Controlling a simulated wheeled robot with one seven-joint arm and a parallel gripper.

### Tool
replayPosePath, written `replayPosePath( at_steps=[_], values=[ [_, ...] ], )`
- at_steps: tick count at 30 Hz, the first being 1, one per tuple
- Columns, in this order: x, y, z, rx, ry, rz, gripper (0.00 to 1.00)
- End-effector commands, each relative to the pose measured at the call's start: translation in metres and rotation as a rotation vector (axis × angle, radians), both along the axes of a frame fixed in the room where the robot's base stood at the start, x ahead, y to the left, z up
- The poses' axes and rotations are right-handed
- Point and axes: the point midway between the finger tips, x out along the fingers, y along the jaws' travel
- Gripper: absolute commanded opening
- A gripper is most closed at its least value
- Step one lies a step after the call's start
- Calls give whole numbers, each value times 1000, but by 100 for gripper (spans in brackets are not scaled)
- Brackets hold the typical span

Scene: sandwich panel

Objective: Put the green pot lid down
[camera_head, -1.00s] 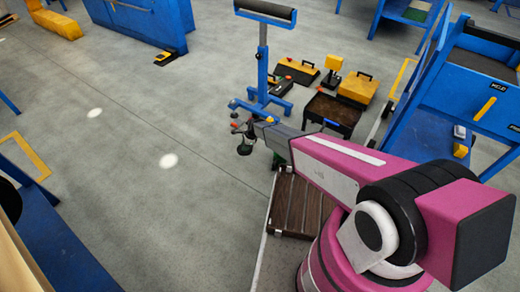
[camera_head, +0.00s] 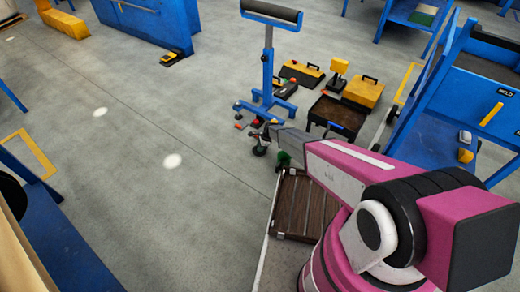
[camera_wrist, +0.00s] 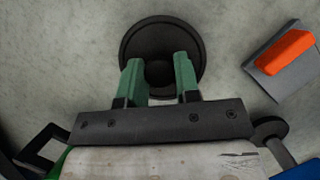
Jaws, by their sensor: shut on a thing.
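My gripper (camera_wrist: 158,68) is shut on the knob of a round pot lid (camera_wrist: 135,45), its green-sided fingers on either side of the knob. The lid looks almost black in the wrist view, not green, and lies flat to the camera with a raised rim. In the head view the lid (camera_head: 260,151) is a small dark shape under my gripper (camera_head: 262,139), at the end of the outstretched arm. I cannot tell whether the lid touches the floor.
A blue roller stand (camera_head: 268,70) is just beyond my gripper. A grey plate with an orange block (camera_wrist: 290,50) lies right of the lid. A dark open box (camera_head: 336,115) and yellow toolboxes (camera_head: 363,90) stand farther right.

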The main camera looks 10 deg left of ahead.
Motion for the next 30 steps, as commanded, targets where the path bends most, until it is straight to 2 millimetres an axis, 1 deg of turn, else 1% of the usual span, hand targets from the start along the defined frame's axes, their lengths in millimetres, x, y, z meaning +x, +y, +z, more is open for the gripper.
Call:
replayPosePath(
  at_steps=[1, 3, 9, 13, 14, 15, 16, 26, 30],
  values=[
    [1, 1, -8, 0, 1, 0, 8],
    [0, 0, -11, 0, 0, 0, 8],
    [0, 0, -10, 0, -1, 0, 8],
    [0, 0, -13, 0, -1, 0, 8],
    [0, 0, -14, 0, -1, 0, 33],
    [0, 0, -13, 0, -1, 0, 46],
    [0, 0, -13, 0, -1, 0, 56],
    [0, 0, -12, 0, -1, 0, 56],
    [0, -2, -5, 0, -1, -1, 56]
  ],
)
